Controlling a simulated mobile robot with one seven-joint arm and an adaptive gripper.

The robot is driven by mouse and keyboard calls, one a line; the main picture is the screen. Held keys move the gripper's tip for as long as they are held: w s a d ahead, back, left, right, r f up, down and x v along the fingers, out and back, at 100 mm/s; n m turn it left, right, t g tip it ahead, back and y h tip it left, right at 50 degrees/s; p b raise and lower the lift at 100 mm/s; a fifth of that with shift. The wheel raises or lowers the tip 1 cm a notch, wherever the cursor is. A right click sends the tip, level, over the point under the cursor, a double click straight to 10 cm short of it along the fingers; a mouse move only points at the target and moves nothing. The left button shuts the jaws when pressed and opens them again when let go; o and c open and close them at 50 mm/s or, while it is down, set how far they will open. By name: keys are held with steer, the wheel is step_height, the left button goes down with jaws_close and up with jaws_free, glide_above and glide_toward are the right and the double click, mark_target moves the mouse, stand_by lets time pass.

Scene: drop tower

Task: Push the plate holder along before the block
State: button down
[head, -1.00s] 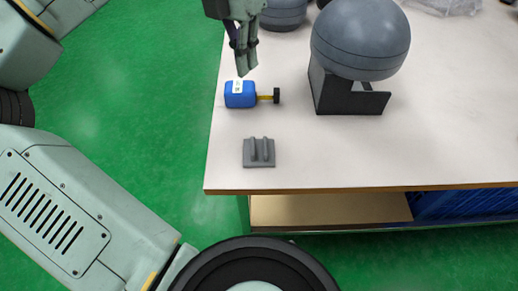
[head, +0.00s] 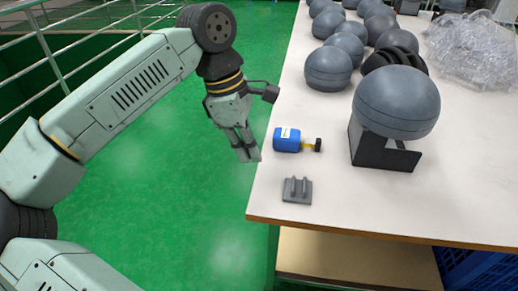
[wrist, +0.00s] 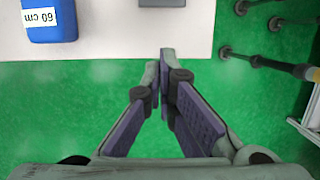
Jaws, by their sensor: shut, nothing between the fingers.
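The grey plate holder (head: 297,190), a small flat base with two upright ribs, lies near the table's front left corner. A grey edge of what looks like it shows at the top of the wrist view (wrist: 162,3). The blue block (head: 287,140) has a white label reading "60 cm" in the wrist view (wrist: 50,18), and a yellow rod with a black knob on its right. It lies behind the plate holder. My gripper (head: 247,157) is shut and empty, pointing down just left of the table edge, beside the block and touching neither thing. Its fingers also show in the wrist view (wrist: 160,75).
A large grey ball (head: 397,100) sits on a black stand (head: 385,155) right of the block. Several more grey balls (head: 328,68) and clear plastic wrapping (head: 465,50) lie farther back. The table (head: 350,205) is bare right of the plate holder. Green floor lies to the left.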

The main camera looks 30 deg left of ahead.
mark_target(280, 189)
steer(key=p+x, duration=0.1)
steer(key=x, duration=0.6)
steer(key=shift+d+f, duration=0.1)
steer(key=shift+f, duration=0.05)
steer(key=d, duration=0.1)
steer(key=d+p, duration=0.1)
steer(key=shift+w+d+r, duration=0.2)
steer(key=shift+w+d, duration=0.05)
steer(key=shift+w, duration=0.1)
steer(key=shift+w+d+f, duration=0.1)
steer(key=shift+w+d, duration=0.1)
steer(key=shift+d, duration=0.4)
